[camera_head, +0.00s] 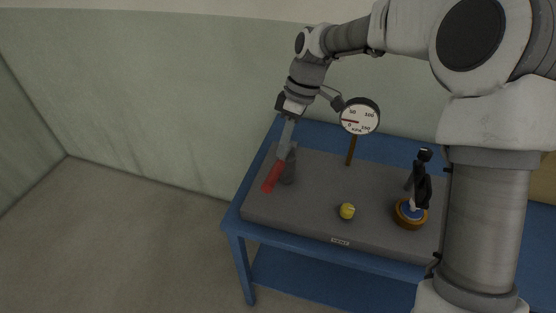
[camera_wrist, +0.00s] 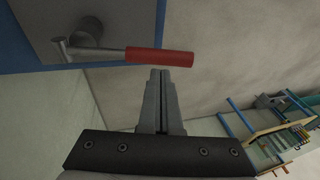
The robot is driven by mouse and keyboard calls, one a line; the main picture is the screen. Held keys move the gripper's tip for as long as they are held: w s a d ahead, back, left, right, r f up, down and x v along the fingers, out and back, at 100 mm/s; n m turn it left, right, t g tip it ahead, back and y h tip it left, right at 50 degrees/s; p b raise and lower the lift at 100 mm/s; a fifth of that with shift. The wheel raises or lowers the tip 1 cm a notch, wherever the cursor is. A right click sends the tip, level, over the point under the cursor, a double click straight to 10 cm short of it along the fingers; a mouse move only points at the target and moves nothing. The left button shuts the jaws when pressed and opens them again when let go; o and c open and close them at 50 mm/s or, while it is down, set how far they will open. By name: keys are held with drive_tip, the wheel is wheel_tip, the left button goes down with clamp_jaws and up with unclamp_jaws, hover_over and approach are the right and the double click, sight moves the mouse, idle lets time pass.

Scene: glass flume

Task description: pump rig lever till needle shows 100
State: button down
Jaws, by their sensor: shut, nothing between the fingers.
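The rig is a grey slab (camera_head: 310,205) on a blue table. Its lever has a red handle (camera_head: 272,177) that points down and left past the slab's left edge. A dark grey post (camera_head: 289,167) stands beside the lever. The round gauge (camera_head: 359,116) stands on a brown stem at the back; its scale reads 0, 50, 100, 150 and its red needle lies near 0. My gripper (camera_head: 286,152) is shut and empty, close to the handle. In the wrist view the red handle (camera_wrist: 160,57) lies just beyond my closed fingertips (camera_wrist: 160,72); contact cannot be told.
A yellow ball-like knob (camera_head: 347,211) sits mid-slab. A black figure-like part (camera_head: 422,185) stands on a round wooden base with a blue top (camera_head: 410,213) at the right. The floor left of the blue table (camera_head: 233,222) is clear.

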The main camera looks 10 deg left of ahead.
sight(275, 171)
drive_tip(key=x, duration=0.5)
idle(0.3)
